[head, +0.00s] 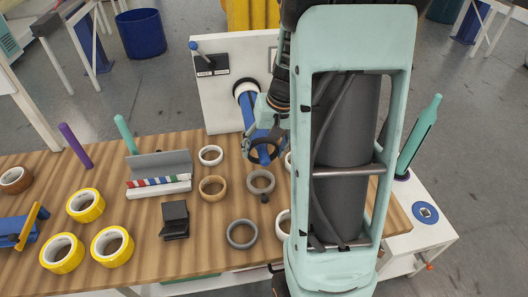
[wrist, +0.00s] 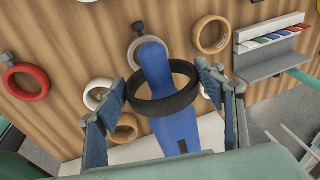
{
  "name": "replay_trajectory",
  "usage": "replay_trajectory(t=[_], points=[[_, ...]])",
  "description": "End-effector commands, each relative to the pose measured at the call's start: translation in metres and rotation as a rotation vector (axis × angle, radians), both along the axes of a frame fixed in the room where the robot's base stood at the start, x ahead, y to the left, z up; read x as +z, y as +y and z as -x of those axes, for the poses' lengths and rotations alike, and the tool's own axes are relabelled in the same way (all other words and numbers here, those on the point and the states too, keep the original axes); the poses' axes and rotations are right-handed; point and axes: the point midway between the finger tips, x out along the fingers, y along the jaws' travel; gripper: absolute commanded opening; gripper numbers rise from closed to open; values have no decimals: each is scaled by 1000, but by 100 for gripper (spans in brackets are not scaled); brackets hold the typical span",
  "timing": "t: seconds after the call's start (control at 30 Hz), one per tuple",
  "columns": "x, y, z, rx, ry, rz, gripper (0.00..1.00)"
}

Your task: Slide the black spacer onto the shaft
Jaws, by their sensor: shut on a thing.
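The black spacer (wrist: 165,105) is a dark ring held between the two fingers of my gripper (wrist: 162,82) in the wrist view. The blue shaft (wrist: 185,130) passes through the ring's opening, with its rounded free end showing beyond the far rim. The ring appears around the shaft near this free end; contact between them cannot be told. In the head view, the shaft (head: 248,104) juts from a white upright panel (head: 215,98) towards the table, and my gripper (head: 262,140) is beside it. Part of the gripper is hidden behind my arm.
The wooden table (head: 130,215) carries several loose rings and yellow tape rolls (head: 62,252). A grey rack with coloured strips (head: 160,182) and a small black block (head: 175,219) also stand there. My arm hides the table's right part.

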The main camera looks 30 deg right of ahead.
Motion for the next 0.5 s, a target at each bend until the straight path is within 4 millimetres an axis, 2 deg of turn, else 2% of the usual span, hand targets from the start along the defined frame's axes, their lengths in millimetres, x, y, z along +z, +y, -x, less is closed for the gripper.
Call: replay_trajectory(t=[0.5], points=[[0, -15, -51, 0, 1, 0, 42]])
